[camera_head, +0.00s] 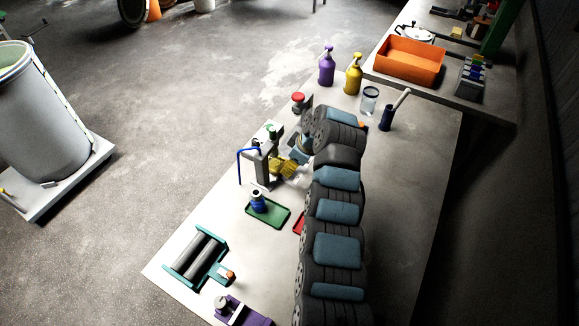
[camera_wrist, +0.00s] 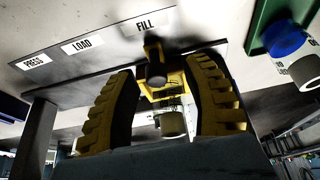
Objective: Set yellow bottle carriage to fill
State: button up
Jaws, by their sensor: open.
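In the wrist view, a strip carries the labels PRESS, LOAD and FILL (camera_wrist: 146,25). A dark round knob (camera_wrist: 156,72) and the yellow carriage (camera_wrist: 176,80) behind it line up by the FILL label. A pale cylindrical piece (camera_wrist: 172,124) shows behind the carriage. My gripper (camera_wrist: 166,68) is open, with one yellow ridged finger on each side of the knob and carriage; contact cannot be told. In the head view my gripper (camera_head: 283,166) is beside the grey disperser column (camera_head: 258,167), and my arm hides much of the carriage area.
A blue-topped bottle (camera_head: 257,200) stands on a green tray (camera_head: 270,215) near the column. A teal roller rack (camera_head: 197,258) lies at the front left. Purple (camera_head: 326,68) and yellow (camera_head: 353,77) pump bottles, a glass jar (camera_head: 369,101) and an orange bin (camera_head: 408,66) are farther back.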

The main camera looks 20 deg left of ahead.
jog(key=v, duration=0.9)
jog(key=shift+r, duration=0.25)
